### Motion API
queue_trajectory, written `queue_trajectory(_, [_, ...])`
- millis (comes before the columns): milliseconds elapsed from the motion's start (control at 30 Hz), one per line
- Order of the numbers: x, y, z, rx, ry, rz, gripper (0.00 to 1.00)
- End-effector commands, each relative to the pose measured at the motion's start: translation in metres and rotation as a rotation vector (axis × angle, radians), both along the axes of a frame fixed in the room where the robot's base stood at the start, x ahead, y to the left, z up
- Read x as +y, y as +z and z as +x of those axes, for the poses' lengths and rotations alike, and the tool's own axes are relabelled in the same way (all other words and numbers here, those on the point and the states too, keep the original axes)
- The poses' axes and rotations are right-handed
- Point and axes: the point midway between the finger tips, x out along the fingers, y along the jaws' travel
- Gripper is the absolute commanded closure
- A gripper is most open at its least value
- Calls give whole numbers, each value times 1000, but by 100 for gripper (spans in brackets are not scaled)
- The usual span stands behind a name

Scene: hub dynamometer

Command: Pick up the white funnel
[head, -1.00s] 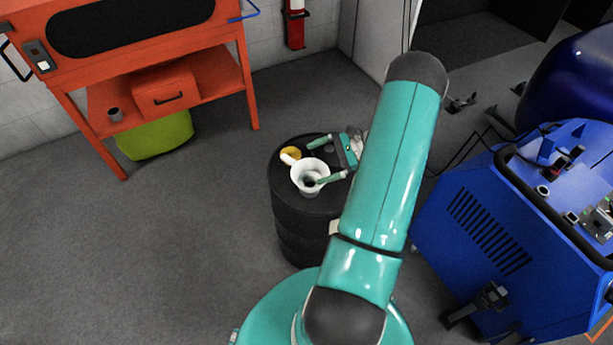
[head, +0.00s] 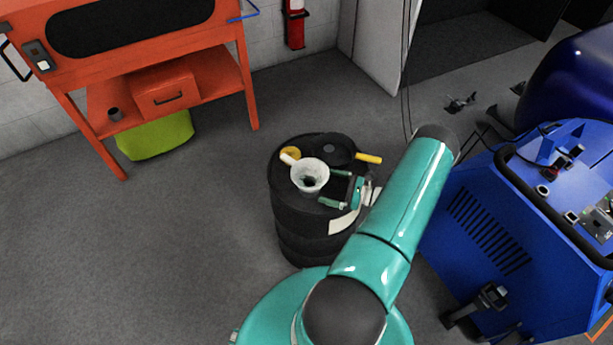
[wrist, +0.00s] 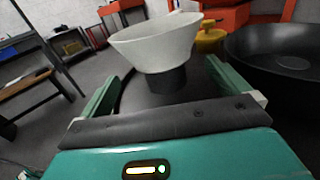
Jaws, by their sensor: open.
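The white funnel (head: 310,171) stands upright on top of a black drum (head: 300,222). In the wrist view the funnel (wrist: 158,43) has a wide white cone above a dark lower part. My gripper (head: 328,187) is open and empty, just right of the funnel in the head view, its fingers pointing at it. In the wrist view my gripper (wrist: 160,78) has one finger on each side, with the dark lower part showing between and beyond them. I cannot tell whether a finger touches the funnel.
A yellow item (head: 291,153) sits behind the funnel on the drum. A black round pan (wrist: 285,62) lies to the right in the wrist view. A yellow handle (head: 368,158) shows at the drum's back right. An orange cart (head: 190,75) and blue machine (head: 490,220) stand apart.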

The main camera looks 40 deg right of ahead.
Motion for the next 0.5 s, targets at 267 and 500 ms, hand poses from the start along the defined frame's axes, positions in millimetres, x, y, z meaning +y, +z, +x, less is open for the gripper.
queue_trajectory(267, [11,1,21,0,2,1,0])
queue_trajectory(500, [26,3,52,0,4,0,0])
